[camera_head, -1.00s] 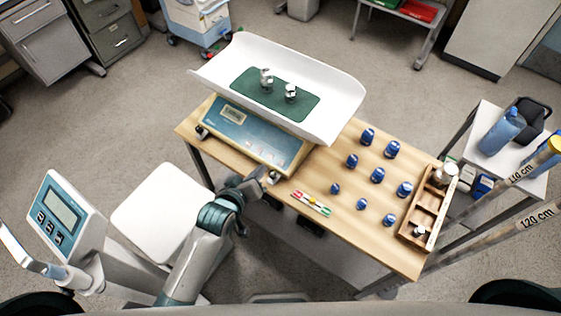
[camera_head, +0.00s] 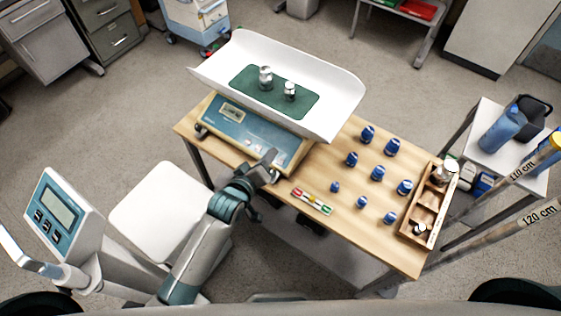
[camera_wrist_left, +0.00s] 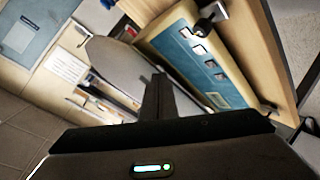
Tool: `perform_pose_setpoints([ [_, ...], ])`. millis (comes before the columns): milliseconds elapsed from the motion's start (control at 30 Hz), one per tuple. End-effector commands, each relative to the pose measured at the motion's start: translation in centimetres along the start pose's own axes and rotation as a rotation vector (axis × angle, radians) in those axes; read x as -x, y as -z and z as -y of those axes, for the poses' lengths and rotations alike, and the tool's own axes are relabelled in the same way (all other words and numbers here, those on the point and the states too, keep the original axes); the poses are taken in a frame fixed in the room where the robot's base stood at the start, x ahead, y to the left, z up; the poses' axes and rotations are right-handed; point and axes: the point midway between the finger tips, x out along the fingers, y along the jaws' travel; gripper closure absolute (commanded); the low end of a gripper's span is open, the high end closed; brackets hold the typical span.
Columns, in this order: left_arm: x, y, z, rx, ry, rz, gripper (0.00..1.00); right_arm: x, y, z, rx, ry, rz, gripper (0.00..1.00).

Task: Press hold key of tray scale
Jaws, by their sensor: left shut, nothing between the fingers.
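The tray scale stands on the wooden table, with a white curved tray (camera_head: 215,68) on top. Its blue front panel (camera_head: 233,128) carries a small display (camera_head: 233,113) at the left and pale keys toward the right. Two metal weights (camera_head: 265,77) (camera_head: 290,91) stand on the tray's green mat (camera_head: 245,80). My left gripper (camera_head: 270,158) is shut and empty at the lower right part of the panel. In the left wrist view its fingers (camera_wrist_left: 157,90) are beside the panel (camera_wrist_left: 205,60) and its row of keys. Contact with a key cannot be told. My right gripper is out of view.
A wooden rack (camera_head: 421,230) is at the table's right end. A floor scale with a display (camera_head: 60,207) stands at the left.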

Motion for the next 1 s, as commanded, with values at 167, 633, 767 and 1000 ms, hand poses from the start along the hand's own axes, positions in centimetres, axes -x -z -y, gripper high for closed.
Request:
perform_pose_setpoints([
  [167,-1.3,-1.1,1.2,0.0,0.0,0.0,1.0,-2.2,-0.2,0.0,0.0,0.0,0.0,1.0],
  [633,-4.6,-3.5,3.5,0.002,0.0,0.001,1.0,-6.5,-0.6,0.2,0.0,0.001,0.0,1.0],
  [767,-5.2,-3.9,3.8,0.002,0.0,0.001,1.0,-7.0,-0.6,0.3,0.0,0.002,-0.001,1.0],
  [1000,-5.5,-4.0,4.0,0.0,0.0,0.0,1.0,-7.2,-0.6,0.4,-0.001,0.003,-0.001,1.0],
])
